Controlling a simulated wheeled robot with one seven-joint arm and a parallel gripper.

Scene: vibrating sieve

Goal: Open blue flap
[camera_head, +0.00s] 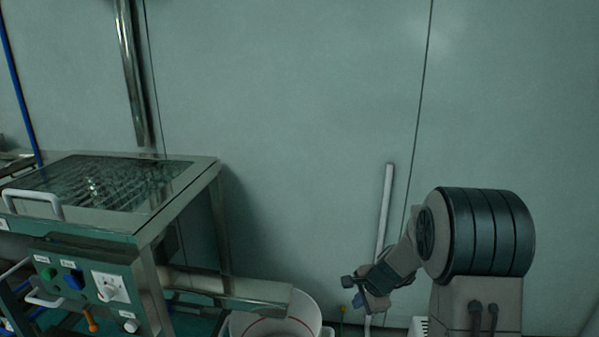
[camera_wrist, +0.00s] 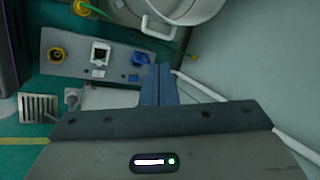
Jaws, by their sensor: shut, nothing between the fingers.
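The blue flap (camera_head: 72,279) is a small blue cover on the front panel of the sieve machine (camera_head: 135,235), at the lower left of the head view. It sits between a green button (camera_head: 47,273) and a white socket (camera_head: 110,287), and looks closed. My gripper (camera_head: 359,300) is far to the right of it, past the white bucket, pointing down and left. In the wrist view my gripper (camera_wrist: 160,70) has its blue-grey fingers together, with nothing held. I cannot make out the machine's blue flap with certainty in the wrist view.
A metal chute (camera_head: 230,288) leads from the machine into a white bucket (camera_head: 300,315), between my gripper and the panel. An orange knob (camera_head: 90,319) sticks out below the panel. A pale pole (camera_head: 384,210) stands by the wall behind my arm.

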